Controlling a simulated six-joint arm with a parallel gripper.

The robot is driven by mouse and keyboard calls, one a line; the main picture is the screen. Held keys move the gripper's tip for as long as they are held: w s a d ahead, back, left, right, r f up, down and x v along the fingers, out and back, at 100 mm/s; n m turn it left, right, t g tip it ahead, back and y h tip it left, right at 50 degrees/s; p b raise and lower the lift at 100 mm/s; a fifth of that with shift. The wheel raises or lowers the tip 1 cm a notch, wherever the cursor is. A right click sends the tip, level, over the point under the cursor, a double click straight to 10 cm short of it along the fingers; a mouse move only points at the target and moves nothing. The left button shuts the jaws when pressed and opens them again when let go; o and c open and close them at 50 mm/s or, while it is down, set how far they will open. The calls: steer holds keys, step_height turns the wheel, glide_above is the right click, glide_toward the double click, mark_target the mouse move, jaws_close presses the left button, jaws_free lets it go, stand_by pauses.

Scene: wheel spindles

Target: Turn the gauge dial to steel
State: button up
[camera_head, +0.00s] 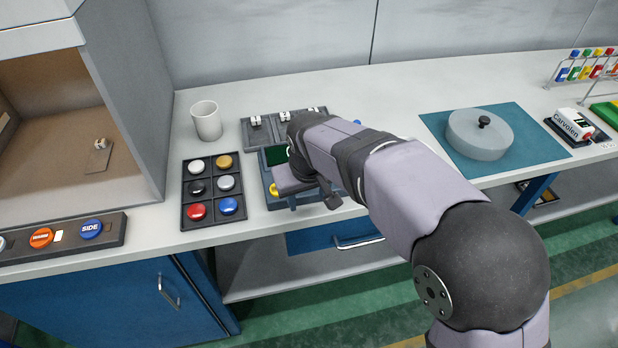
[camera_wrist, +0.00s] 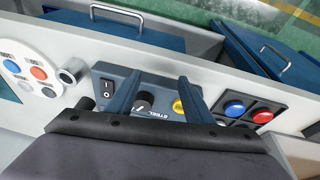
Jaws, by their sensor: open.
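The gauge dial (camera_wrist: 141,104) is a round black knob with a white mark, on a blue-grey control panel (camera_wrist: 160,87) in the wrist view. The word STEEL (camera_wrist: 158,114) is printed beside it. My gripper (camera_wrist: 158,80) is open, its two blue fingers above the panel, one close to the dial and one by a yellow button (camera_wrist: 178,105). I cannot tell whether a finger touches the dial. In the head view my gripper (camera_head: 300,190) covers most of the panel (camera_head: 266,172); the dial is hidden there. The dark green screen (camera_head: 276,156) shows partly.
A black rocker switch (camera_wrist: 107,88) is on the panel. A button tray (camera_head: 211,160) stands left of it, with a white mug (camera_head: 207,121) behind. A grey pot (camera_head: 478,135) sits on a blue mat (camera_head: 545,140) to the right. A dark rack (camera_head: 262,127) stands behind.

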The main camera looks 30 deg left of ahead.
steer(key=w+a+r+m+t, duration=0.1)
steer(key=w+r+m, duration=0.2)
steer(key=r, duration=0.4)
steer(key=shift+w+a+m, duration=0.15)
steer(key=shift+a+m, duration=0.2)
steer(key=shift+m, duration=0.15)
steer(key=shift+f, duration=0.1)
steer(key=shift+p+x, duration=0.8)
steer(key=shift+x, duration=2.8)
steer(key=shift+w+a, duration=0.1)
steer(key=c, duration=1)
